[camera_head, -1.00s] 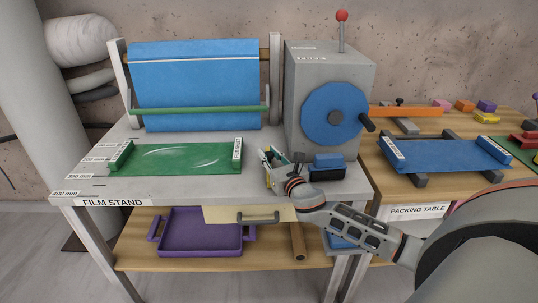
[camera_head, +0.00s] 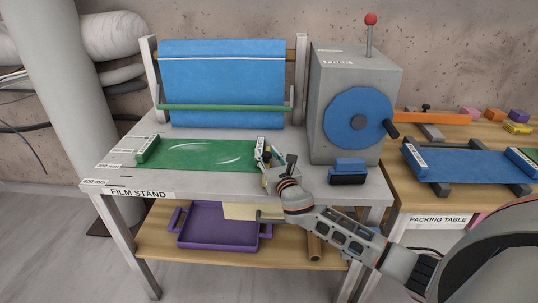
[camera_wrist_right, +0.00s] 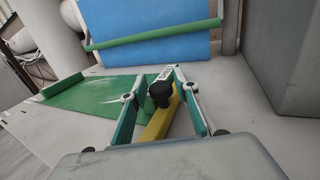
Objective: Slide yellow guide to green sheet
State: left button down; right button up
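The green sheet (camera_head: 200,154) lies flat on the film stand, with a green bar (camera_head: 147,149) at its left end and a labelled green end piece (camera_head: 261,147) at its right end. It also shows in the right wrist view (camera_wrist_right: 100,97). The yellow guide (camera_wrist_right: 157,125), a bar with a black knob (camera_wrist_right: 160,93), sits close to the sheet's right end. My right gripper (camera_head: 266,157) is there. In the wrist view its teal fingers (camera_wrist_right: 160,80) stand apart on both sides of the knob, with gaps showing. The guide is mostly hidden in the head view. My left gripper is out of view.
A blue roll (camera_head: 222,85) with a green bar (camera_head: 225,107) stands behind the sheet. A grey machine (camera_head: 340,75) with a blue wheel (camera_head: 358,118) and a blue block (camera_head: 348,170) are right of the gripper. A purple tray (camera_head: 215,228) sits on the lower shelf.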

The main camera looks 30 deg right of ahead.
dwell(0.3)
jog(key=shift+s, duration=0.2)
jog(key=s, duration=0.3)
jog(key=s+a, duration=0.1)
jog(key=s, duration=0.3)
jog(key=s+a, duration=0.1)
jog(key=s, duration=0.3)
jog(key=shift+s, duration=0.25)
